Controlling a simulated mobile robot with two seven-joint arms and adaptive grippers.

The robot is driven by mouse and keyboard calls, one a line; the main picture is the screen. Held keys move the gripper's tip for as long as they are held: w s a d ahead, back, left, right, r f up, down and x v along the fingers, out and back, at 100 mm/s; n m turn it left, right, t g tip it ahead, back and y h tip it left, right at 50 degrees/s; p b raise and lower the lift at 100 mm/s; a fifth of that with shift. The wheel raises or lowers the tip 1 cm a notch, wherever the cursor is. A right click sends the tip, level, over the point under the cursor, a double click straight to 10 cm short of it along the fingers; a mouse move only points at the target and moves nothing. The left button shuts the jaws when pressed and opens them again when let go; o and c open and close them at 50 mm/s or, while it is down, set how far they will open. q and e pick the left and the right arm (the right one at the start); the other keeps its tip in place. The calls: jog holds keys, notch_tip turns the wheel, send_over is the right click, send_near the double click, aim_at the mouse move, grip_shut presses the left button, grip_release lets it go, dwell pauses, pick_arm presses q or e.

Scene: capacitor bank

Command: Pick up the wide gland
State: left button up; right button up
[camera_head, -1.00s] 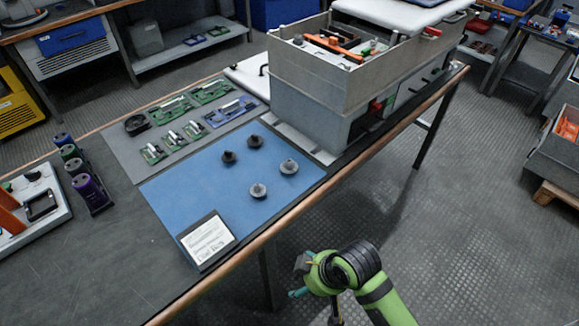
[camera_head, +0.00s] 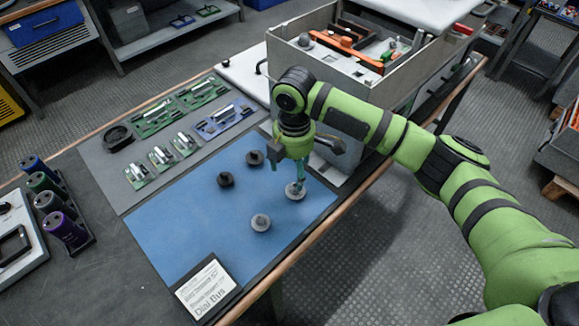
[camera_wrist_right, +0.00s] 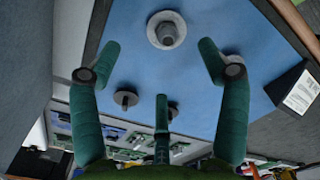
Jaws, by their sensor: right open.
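Several round glands stand on the blue mat (camera_head: 180,235). A light grey one (camera_head: 293,195) with a broad flange, which looks the widest, is under my right gripper (camera_head: 300,178) in the head view and partly covered by a finger. In the right wrist view, a broad grey gland (camera_wrist_right: 167,30), apparently the same one, lies ahead of my open, empty right gripper (camera_wrist_right: 160,55), beyond the fingertips. Another grey gland (camera_head: 260,222) stands nearer the placard. Two dark glands (camera_head: 225,179) (camera_head: 254,158) stand farther back. My left gripper is out of view.
A grey crate (camera_head: 315,75) holding orange-handled items stands behind my right arm. Green and blue circuit boards (camera_head: 162,157) lie on the grey mat to the left. A placard (camera_head: 207,290) stands at the blue mat's front corner. Dark and purple cylinders (camera_head: 65,230) stand in a rack at left.

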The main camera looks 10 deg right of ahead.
aim_at(295, 190)
jog(key=shift+s+d+f, duration=0.1)
jog(key=shift+s+f, duration=0.6)
jog(key=shift+s, duration=0.15)
notch_tip(295, 190, down, 3)
jog(key=shift+w+d+r+p, duration=0.1)
jog(key=shift+r+p, duration=0.1)
jog(key=shift+p, duration=0.2)
jog(key=shift+w+f, duration=0.1)
jog(key=shift+f, duration=0.95)
jog(key=c, duration=1.2)
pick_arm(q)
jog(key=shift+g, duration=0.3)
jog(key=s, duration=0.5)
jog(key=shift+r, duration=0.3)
